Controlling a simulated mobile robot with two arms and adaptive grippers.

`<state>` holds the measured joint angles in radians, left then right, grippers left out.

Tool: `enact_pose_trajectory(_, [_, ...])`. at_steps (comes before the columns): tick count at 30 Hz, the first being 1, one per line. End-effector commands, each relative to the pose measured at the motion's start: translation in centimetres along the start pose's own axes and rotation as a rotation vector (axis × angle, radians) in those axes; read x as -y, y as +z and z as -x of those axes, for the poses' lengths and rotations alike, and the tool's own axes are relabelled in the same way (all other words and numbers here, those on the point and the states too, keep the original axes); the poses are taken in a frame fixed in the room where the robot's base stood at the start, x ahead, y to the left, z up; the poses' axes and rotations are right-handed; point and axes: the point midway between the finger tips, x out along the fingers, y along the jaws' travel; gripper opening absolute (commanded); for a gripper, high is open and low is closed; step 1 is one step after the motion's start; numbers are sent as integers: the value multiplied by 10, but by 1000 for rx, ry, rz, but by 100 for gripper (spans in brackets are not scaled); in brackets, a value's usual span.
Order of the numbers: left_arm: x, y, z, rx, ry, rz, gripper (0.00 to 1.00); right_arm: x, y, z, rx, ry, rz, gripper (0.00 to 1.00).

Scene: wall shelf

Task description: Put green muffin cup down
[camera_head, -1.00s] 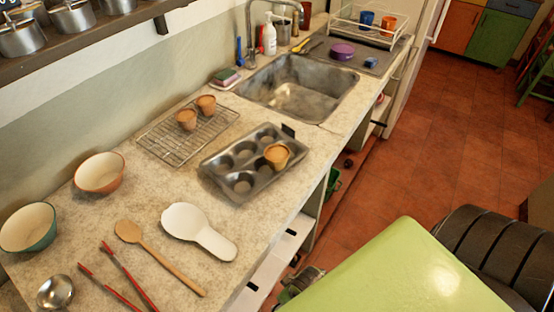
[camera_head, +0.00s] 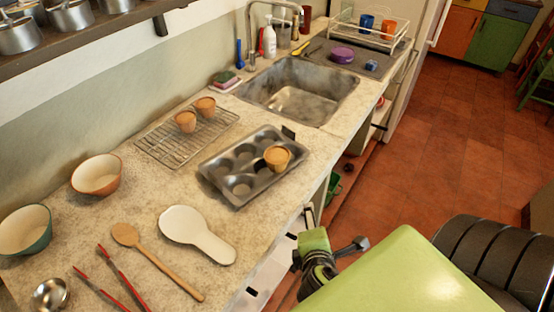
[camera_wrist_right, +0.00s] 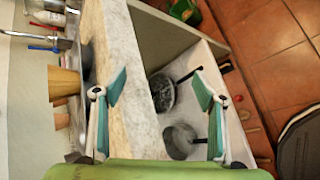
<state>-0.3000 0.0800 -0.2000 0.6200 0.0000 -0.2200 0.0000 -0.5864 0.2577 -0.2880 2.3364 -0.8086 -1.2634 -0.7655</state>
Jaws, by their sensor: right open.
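No cup in view looks clearly green. A tan muffin cup (camera_head: 277,158) sits upright in a right-hand hollow of the grey muffin tin (camera_head: 240,189) on the counter. Two more tan cups, one nearer (camera_head: 185,121) and one farther (camera_head: 205,106), stand on the wire cooling rack (camera_head: 168,150). My right gripper (camera_head: 333,229) is beside the counter's front edge, apart from the tin. In the right wrist view its teal-tipped fingers (camera_wrist_right: 160,85) are spread and empty, over the counter edge and open shelf. A tan cup (camera_wrist_right: 64,84) shows there at the left. My left gripper is out of view.
A white spoon rest (camera_head: 195,233), a wooden spoon (camera_head: 155,262) and two bowls lie nearer on the counter. The sink (camera_head: 300,95) is beyond the tin. Pots (camera_wrist_right: 180,140) stand on the shelf below the counter. Bare counter lies between rack and tin.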

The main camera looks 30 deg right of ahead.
Motion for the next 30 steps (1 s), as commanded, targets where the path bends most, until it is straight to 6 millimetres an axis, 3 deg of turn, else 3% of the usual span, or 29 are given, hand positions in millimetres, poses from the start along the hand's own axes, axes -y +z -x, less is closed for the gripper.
enact_pose_trajectory(5, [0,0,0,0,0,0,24,-40,2,4,83,222,420,64])
enact_pose_trajectory(9, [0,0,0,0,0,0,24,-69,-8,17,173,394,759,64])
enact_pose_trajectory(15, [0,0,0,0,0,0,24,-94,-29,40,301,576,1127,64])
enact_pose_trajectory(22, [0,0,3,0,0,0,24,-108,-38,45,361,642,1262,64])
enact_pose_trajectory(30, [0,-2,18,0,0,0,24,-142,-42,6,363,642,1260,64])
